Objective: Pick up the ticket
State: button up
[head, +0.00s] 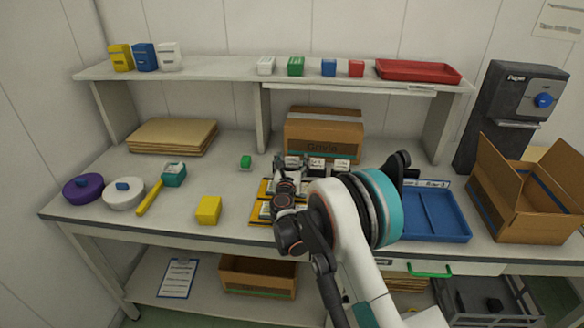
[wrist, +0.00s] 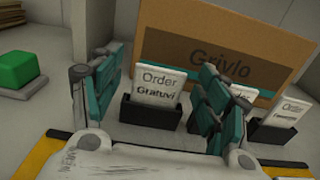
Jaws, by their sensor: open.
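Several white tickets stand upright in black holders in front of a cardboard box. In the wrist view, the ticket reading "Order Gratuvi" (wrist: 158,86) stands in its black holder (wrist: 150,113), between the fingers of my gripper (wrist: 162,75). The fingers have teal pads, are spread apart, and show a gap on both sides of this ticket. A second ticket (wrist: 242,95) is partly hidden behind the right finger. A third ticket (wrist: 286,112) stands further right. In the head view, my gripper (head: 287,176) is over the yellow-edged area at the bench's middle, close to the tickets (head: 317,163).
The cardboard box marked "Grivlo" (head: 323,135) stands right behind the tickets. A green block (head: 246,162) lies to their left, a yellow block (head: 208,210) nearer the front edge. A blue tray (head: 438,214) is at right. The shelf (head: 225,69) runs above.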

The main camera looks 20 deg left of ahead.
jog(key=c, duration=0.9)
